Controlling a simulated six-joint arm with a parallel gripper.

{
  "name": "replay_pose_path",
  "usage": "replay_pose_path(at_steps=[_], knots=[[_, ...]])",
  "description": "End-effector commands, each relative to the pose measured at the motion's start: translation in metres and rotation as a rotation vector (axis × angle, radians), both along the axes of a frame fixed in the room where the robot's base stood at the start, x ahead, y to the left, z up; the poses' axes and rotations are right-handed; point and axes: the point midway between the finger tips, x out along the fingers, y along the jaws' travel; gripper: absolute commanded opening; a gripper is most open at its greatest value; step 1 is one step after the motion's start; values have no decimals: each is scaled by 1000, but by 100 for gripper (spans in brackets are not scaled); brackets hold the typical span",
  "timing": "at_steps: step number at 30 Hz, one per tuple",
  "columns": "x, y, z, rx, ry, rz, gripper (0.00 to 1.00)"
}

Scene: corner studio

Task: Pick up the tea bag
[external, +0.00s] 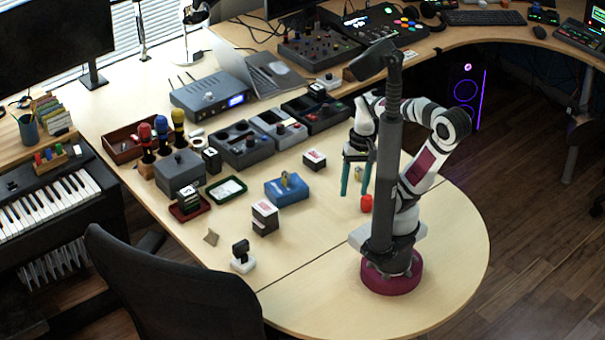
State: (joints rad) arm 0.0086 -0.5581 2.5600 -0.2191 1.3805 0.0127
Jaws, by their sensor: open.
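A small tan, flat-looking piece (211,237) lies on the light wood table at the front left; it looks like the tea bag, but it is too small to be sure. My gripper (354,191) has two teal fingers pointing down and spread apart. It is to the right of the tan piece and well away from it. A small yellowish thing (358,174) shows between the fingers in the picture; I cannot tell its depth. I see nothing held.
A red object (366,203) stands near my fingertips. A green-rimmed tray (226,199) lies behind.

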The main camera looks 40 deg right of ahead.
Motion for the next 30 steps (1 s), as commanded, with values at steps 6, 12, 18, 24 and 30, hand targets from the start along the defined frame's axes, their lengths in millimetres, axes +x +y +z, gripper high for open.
replay_pose_path(at_steps=[6, 12, 18, 24, 30], knots=[[0, 0, 0, 0, 0, 0, 62], [22, 18, 8, 75, 60, -51, 62], [138, 98, 11, 396, 328, -306, 62], [255, 169, -49, 692, 614, -597, 62], [299, 193, -96, 824, 742, -742, 62]])
